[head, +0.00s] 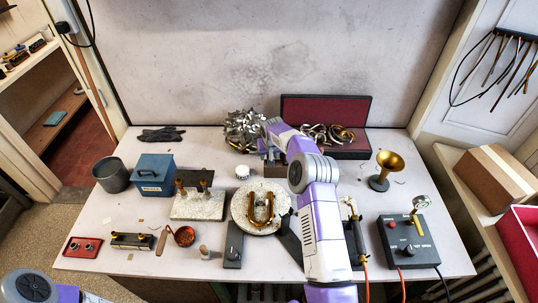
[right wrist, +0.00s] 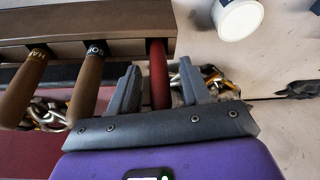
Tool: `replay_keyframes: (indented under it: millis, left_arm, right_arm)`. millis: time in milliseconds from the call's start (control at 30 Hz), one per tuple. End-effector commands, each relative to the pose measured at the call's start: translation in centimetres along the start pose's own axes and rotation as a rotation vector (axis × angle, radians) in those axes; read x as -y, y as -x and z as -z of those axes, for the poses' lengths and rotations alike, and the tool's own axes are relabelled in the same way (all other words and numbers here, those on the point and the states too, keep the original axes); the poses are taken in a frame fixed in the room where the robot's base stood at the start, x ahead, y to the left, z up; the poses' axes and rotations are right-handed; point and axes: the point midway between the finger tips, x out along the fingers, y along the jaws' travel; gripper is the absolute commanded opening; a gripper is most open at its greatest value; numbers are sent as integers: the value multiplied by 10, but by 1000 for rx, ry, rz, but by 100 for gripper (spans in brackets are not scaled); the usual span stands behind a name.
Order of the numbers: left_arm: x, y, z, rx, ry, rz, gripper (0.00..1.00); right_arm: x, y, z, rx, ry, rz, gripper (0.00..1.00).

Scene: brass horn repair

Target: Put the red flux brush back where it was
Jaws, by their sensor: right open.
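The red flux brush (right wrist: 158,70) shows in the right wrist view as a red handle against a brown wooden rack (right wrist: 90,22), beside two brown handles with dark labelled bands (right wrist: 37,52). My right gripper (right wrist: 160,88) is open, with one finger on each side of the red handle; no finger is clearly pressed on it. In the head view my right gripper (head: 270,152) is over the rack (head: 275,171) at the back middle of the bench, and I cannot make out the red brush there. My left gripper is out of view.
A white cup (head: 242,171) stands just left of the rack. A tangle of metal parts (head: 243,130) and a red-lined case (head: 325,110) lie behind. A round pale plate (head: 247,218) with a brass U-tube lies in front. A brass bell (head: 389,165) stands at right.

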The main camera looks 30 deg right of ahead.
Motion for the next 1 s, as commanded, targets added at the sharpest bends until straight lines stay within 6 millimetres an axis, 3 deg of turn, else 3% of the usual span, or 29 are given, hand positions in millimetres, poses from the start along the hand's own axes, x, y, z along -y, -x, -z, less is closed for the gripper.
replay_keyframes:
  millis: [233,700,1000]
  left_arm:
    - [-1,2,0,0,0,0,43]
    - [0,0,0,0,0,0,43]
    - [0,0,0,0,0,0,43]
  right_arm:
    - [0,18,2,-3,1,0,47]
    - [0,109,2,-2,1,0,47]
    - [0,123,1,0,0,0,47]
